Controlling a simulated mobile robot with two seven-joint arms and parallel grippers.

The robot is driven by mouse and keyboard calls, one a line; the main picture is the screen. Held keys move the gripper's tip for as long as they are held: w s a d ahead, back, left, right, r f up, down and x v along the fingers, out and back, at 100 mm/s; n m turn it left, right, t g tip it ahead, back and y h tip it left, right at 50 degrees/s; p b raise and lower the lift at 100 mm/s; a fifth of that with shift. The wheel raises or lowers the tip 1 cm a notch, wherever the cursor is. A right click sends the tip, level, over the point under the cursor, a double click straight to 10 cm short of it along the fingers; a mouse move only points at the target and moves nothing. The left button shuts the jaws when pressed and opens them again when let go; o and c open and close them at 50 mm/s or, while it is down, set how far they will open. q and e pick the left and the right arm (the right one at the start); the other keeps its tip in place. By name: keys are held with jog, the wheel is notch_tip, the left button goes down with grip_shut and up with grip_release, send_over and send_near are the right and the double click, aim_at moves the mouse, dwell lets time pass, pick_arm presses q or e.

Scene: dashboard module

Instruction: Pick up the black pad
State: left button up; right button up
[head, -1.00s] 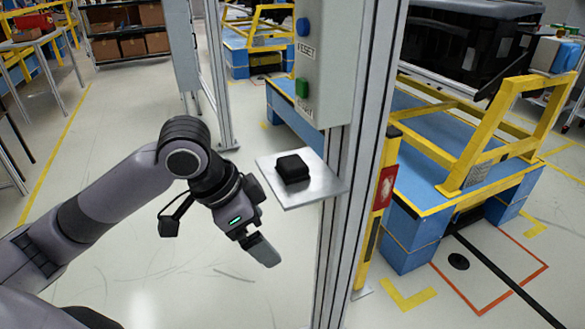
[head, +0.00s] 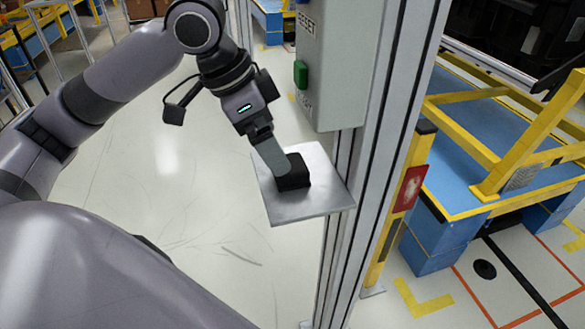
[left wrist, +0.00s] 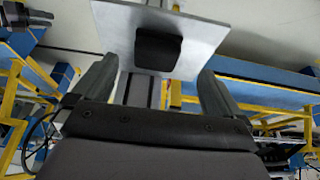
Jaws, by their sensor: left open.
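The black pad (head: 294,172) sits on a small silver metal shelf (head: 312,203) fixed to an upright metal post. In the head view my left gripper (head: 274,168) is at the pad's left side, and its finger partly covers the pad. The left wrist view shows the black pad (left wrist: 158,52) on the shelf plate (left wrist: 205,35), ahead of and between the two spread fingers of my left gripper (left wrist: 157,80). That gripper is open and holds nothing. Whether a finger touches the pad I cannot tell. My right gripper is not in view.
A grey control box (head: 340,65) with a green button (head: 300,74) hangs on the post (head: 385,130) above the shelf. A yellow and blue rack (head: 470,150) stands to the right. The floor left of the shelf is clear.

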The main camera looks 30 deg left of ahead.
aim_at(298, 177)
pick_arm(q)
jog(key=x, duration=0.2)
jog(key=b+x, duration=0.1)
jog(key=x, duration=0.1)
jog(key=shift+s+d+f, duration=0.15)
jog(key=shift+d+f, duration=0.1)
jog(key=shift+f, duration=0.05)
jog(key=c, duration=1.1)
jog(key=shift+r, duration=0.2)
